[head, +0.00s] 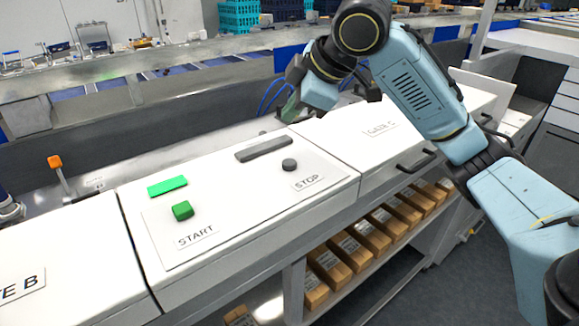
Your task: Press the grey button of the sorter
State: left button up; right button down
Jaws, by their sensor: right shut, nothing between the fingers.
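The grey button (289,165) is a small round dark-grey knob on the sorter's white top panel (225,205). It stands just above a label reading STOP (308,182), and nothing covers it. My right arm comes in from the right and bends down over the back of the sorter. My right gripper (290,107) is shut and empty, above and behind the grey button and apart from it. Its fingertips are small and partly hidden by the wrist.
A green button (182,210) marked START sits left on the panel, near a lit green strip (167,187) and a dark bar (263,149). An orange-tipped lever (56,163) stands at left. A handle (416,162) juts from the front edge. Boxes (355,252) fill the shelf below.

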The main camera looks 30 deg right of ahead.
jog(key=b, duration=0.5)
send_over(292, 162)
notch_tip(292, 162, down, 6)
jog(key=shift+f, duration=0.2)
jog(key=shift+f+b, duration=0.35)
jog(key=shift+f, duration=0.1)
dwell(1.1)
jog(key=shift+f, duration=0.15)
jog(key=shift+f, duration=0.25)
